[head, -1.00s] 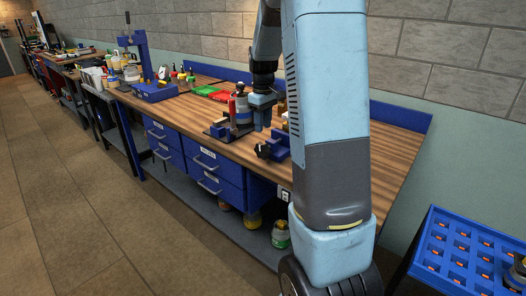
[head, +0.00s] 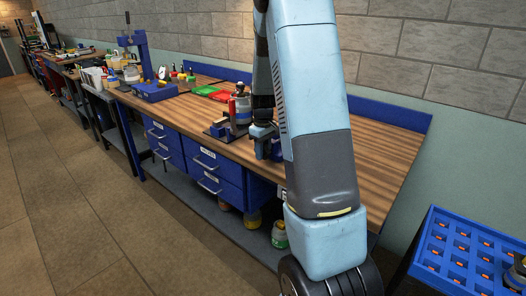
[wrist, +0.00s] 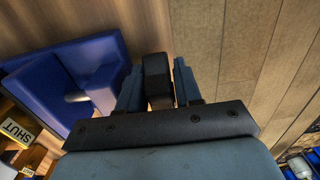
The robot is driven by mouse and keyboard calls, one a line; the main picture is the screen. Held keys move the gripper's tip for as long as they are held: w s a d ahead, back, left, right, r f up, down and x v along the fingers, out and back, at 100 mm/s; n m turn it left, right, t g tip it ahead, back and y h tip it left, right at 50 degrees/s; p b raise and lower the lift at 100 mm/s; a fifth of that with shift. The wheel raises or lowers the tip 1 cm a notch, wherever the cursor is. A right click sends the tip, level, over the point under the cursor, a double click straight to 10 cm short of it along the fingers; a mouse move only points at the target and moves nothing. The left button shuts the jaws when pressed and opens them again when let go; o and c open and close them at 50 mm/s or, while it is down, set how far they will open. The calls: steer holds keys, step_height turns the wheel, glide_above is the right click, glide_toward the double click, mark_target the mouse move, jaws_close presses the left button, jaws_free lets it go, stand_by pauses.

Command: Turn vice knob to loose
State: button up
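The vice is a blue block (wrist: 75,75) at the left of the wrist view, with a short grey rod at its near side. Its dark vice knob (wrist: 157,75) stands between my gripper's two fingers (wrist: 158,88). The fingers flank the knob closely, with a thin gap seeming to show on the right side; contact is hard to judge. In the head view my gripper (head: 267,148) points down at the bench's front edge beside the blue vice (head: 279,148). The knob is hidden there behind the gripper.
A wooden bench (head: 380,150) with blue drawers (head: 215,170) runs along the wall. A silver and red device (head: 240,105) stands left of my gripper. A blue slotted tray (head: 460,250) is at right.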

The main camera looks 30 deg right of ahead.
jaws_close()
steer(key=shift+w+g, duration=0.1)
steer(key=shift+g, duration=0.3)
steer(key=g+h, duration=0.1)
steer(key=g, duration=0.2)
steer(key=shift+w+h, duration=0.1)
steer(key=shift+h, duration=0.3)
steer(key=shift+w+a+r+g+h, duration=0.1)
steer(key=shift+g+h, duration=0.8)
steer(key=shift+g, duration=1.3)
jaws_free()
